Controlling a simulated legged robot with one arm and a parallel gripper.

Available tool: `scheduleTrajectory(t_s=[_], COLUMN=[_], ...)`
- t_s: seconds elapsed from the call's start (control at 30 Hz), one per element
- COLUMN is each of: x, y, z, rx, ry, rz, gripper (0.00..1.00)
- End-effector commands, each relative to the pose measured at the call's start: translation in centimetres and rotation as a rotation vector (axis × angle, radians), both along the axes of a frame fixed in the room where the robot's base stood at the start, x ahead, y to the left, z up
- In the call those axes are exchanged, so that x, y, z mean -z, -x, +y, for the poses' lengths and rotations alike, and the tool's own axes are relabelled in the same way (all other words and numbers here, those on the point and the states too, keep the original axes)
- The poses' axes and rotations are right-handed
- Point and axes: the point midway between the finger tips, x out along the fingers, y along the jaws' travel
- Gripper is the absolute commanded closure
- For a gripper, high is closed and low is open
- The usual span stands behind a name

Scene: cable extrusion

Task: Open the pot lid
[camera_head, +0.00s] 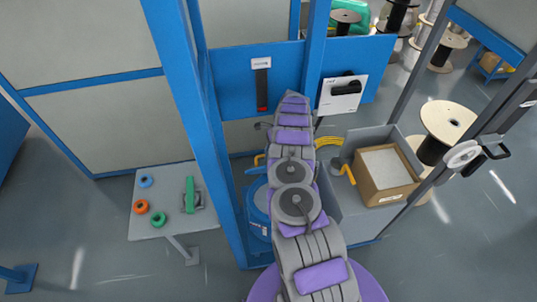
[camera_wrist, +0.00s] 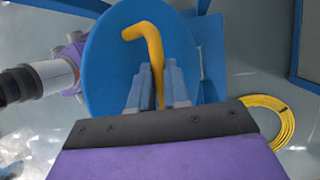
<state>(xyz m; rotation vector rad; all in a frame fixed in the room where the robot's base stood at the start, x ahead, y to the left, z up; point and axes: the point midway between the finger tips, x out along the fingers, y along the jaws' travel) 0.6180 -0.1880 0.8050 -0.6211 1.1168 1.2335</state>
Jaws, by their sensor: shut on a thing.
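In the wrist view, the pot lid (camera_wrist: 105,65) is a round blue disc with a bent yellow handle (camera_wrist: 148,40). My gripper (camera_wrist: 158,75) is shut on the handle, one grey-blue finger on each side of it. In the head view, my arm covers much of the blue pot (camera_head: 258,205). A bit of yellow (camera_head: 259,159) shows at the left edge of my arm, above the pot. I cannot tell whether the lid rests on the pot or is raised from it.
Blue frame posts (camera_head: 200,130) stand close to the left of my arm. A grey bench (camera_head: 352,222) with a cardboard box (camera_head: 384,196) is on the right. A yellow cable coil (camera_wrist: 280,125) lies nearby. A small table (camera_head: 160,222) with coloured rings stands at the left.

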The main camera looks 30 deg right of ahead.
Motion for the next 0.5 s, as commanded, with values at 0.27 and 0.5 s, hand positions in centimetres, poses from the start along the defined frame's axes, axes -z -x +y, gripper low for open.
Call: scheduleTrajectory(t_s=[0.27,0.5], x=[0.5,0.1], y=[0.7,0.7], z=[0.1,0.2], rx=[-0.002,-0.001], ry=[0.003,0.004], rz=[0.006,0.001], gripper=[0.65,0.59])
